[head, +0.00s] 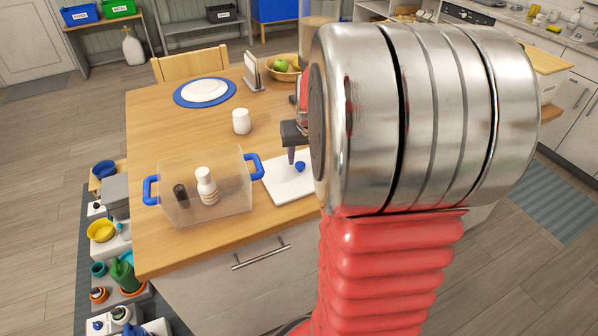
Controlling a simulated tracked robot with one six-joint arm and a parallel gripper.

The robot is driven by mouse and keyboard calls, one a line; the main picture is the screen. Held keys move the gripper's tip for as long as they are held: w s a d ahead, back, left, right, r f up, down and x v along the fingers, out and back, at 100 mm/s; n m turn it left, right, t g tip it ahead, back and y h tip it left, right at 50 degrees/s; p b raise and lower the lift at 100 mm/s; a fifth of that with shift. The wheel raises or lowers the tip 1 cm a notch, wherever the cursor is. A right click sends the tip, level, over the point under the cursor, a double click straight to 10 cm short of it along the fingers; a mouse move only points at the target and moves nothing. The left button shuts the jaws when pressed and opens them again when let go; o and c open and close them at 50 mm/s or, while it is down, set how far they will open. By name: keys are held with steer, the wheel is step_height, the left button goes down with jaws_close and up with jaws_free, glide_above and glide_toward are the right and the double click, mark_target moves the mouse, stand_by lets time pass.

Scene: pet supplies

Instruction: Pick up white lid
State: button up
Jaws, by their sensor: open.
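The white lid (283,187) lies flat on the wooden table, a flat white panel with a small blue knob (300,167) on top. Its right part is hidden behind my arm. My gripper (292,157) is only partly in view, with a dark finger pointing down just above the lid beside the blue knob. It is open, and the rest of it is hidden by my arm. I cannot tell whether the finger touches the knob.
A clear open bin (222,199) with blue handles stands left of the lid, holding a white bottle (206,186) and a dark item (181,194). A white cup (241,121) stands behind. A blue-rimmed plate (205,91) and fruit bowl (283,70) are farther back.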

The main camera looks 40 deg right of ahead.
mark_target(300, 165)
steer(key=shift+f, duration=0.1)
steer(key=shift+w+x, duration=0.15)
steer(key=shift+x, duration=1.1)
steer(key=shift+w+x, duration=0.15)
steer(key=shift+x, duration=1.1)
steer(key=shift+a, duration=0.15)
steer(key=shift+c, duration=0.5)
jaws_close()
